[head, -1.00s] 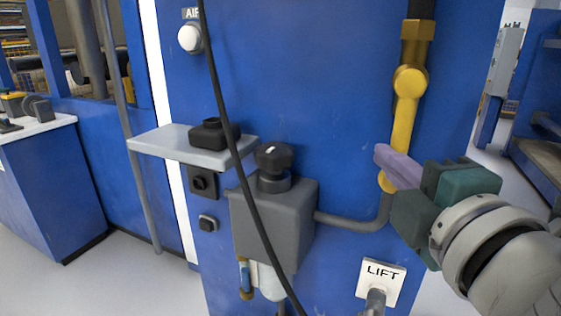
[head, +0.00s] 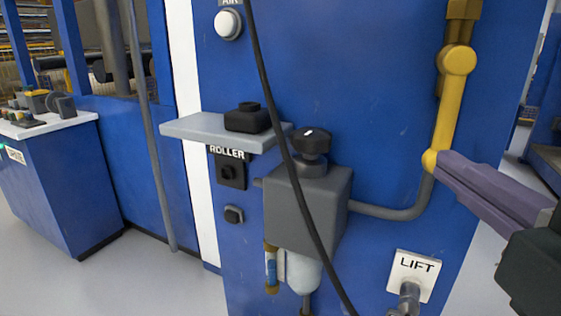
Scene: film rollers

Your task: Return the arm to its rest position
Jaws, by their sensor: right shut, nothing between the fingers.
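My right gripper (head: 447,168) is at the right edge in the head view, its long purple fingers closed together and empty. Its dark body is cut off by the frame. The fingertips appear right beside the round lower end of the yellow valve lever (head: 445,105); whether they touch it or are just in front of it, I cannot tell. The lever hangs down from its brass fitting on the blue panel (head: 380,90). My left gripper is not in view.
A grey regulator box with a black knob (head: 310,195) sticks out from the panel. A small shelf (head: 190,127) holds a black block (head: 248,118). A black cable (head: 275,115) hangs in front. A LIFT switch (head: 412,275) is low right. Open floor shows at left.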

